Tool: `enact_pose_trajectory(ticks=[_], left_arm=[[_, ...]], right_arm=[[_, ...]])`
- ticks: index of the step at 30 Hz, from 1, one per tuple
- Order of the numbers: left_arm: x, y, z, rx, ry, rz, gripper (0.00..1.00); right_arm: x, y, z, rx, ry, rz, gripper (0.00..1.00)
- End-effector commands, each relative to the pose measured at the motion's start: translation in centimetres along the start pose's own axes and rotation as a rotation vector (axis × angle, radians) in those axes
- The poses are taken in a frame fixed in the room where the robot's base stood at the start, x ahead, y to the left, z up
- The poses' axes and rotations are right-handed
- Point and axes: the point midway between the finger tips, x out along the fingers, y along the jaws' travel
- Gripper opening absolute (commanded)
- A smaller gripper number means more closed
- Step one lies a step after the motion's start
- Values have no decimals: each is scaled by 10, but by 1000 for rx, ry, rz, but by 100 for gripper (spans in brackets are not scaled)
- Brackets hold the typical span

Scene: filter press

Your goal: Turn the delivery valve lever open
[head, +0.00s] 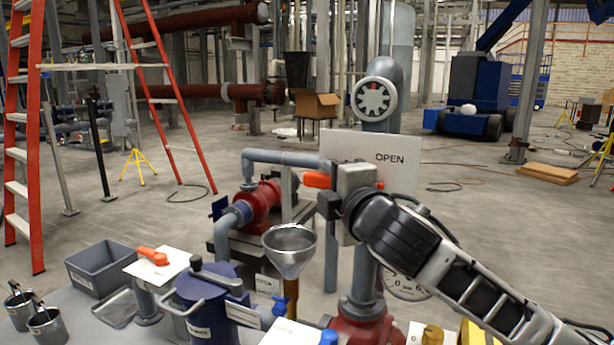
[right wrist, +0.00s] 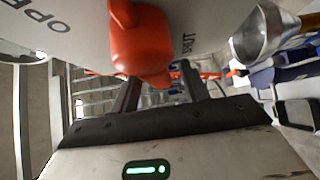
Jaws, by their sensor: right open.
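The orange delivery valve lever (head: 317,180) shows at the white plate marked OPEN (head: 391,158), partly hidden by my right gripper (head: 333,200). In the right wrist view, the lever (right wrist: 141,45) is large and close, in front of the plate with OPEN and SHUT lettering (right wrist: 75,30). The dark fingers of my right gripper (right wrist: 160,90) are apart, and the lever's rounded end lies just above and between them in the picture. I cannot tell whether they touch it. My left gripper is not in view.
A steel funnel (head: 290,247) stands close left of my right gripper. A second orange lever (head: 153,256), a blue lidded pot (head: 211,292) and a grey bin (head: 98,267) are at the lower left. A red pump (head: 262,203) with grey pipes stands behind. Open floor lies beyond.

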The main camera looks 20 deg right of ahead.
Motion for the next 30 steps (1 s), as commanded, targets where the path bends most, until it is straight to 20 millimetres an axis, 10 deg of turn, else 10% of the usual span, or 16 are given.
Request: enact_pose_trajectory(ticks=[14, 20, 30], left_arm=[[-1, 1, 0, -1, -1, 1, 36], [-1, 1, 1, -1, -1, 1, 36], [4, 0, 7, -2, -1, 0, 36]], right_arm=[[5, 0, 5, 0, -8, 0, 45], [5, 0, 5, 0, -8, 0, 0], [9, 0, 12, 26, -21, 26, 0]])
